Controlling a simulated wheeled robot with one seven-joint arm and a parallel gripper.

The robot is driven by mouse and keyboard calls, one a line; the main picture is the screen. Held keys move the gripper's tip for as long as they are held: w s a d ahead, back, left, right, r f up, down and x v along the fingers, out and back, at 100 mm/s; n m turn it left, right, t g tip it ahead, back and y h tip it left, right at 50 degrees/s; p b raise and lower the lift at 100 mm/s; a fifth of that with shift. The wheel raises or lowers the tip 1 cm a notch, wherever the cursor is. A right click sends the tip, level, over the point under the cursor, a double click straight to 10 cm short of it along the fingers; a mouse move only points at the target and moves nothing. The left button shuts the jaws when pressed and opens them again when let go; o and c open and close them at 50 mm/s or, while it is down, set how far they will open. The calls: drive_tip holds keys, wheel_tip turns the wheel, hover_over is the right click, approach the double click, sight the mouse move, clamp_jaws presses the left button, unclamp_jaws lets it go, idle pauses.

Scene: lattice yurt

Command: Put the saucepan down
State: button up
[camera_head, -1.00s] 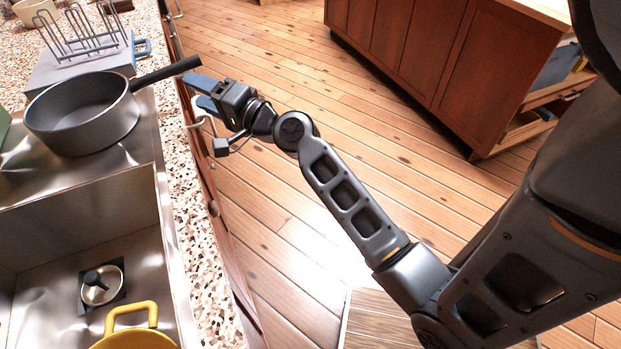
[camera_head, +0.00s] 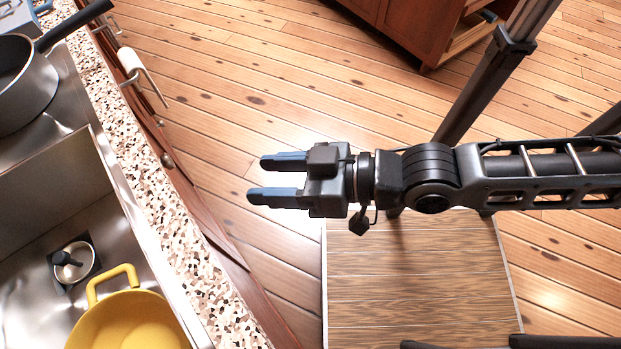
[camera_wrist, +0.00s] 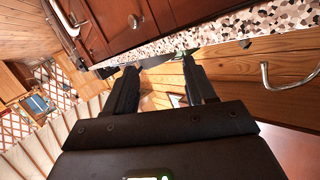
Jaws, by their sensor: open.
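The dark grey saucepan (camera_head: 26,92) rests on the steel ledge beside the sink at the left edge of the head view, partly cut off. Its black handle (camera_head: 74,24) points up and right over the speckled counter edge. My gripper (camera_head: 268,178) is open and empty, well to the right of the saucepan and apart from it, over the floor in front of the counter. In the wrist view its two dark fingers (camera_wrist: 160,84) are spread with nothing between them. The saucepan does not show in the wrist view.
A yellow pot (camera_head: 130,318) stands in the steel sink (camera_head: 40,215) near the drain. The speckled counter edge (camera_head: 150,190) runs between the sink and my gripper. A towel rail with a white roll (camera_head: 130,62) juts from the cabinet front. Wooden floor (camera_head: 230,90) lies open beyond.

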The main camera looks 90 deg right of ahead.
drive_tip(key=s+a+r+n+y, duration=0.1)
drive_tip(key=s+a+r+n, duration=0.1)
drive_tip(key=s+r+n, duration=0.1)
drive_tip(key=shift+s+a+r+n+y, duration=0.15)
drive_tip(key=shift+s+a+n+y, duration=0.3)
drive_tip(key=shift+s, duration=0.65)
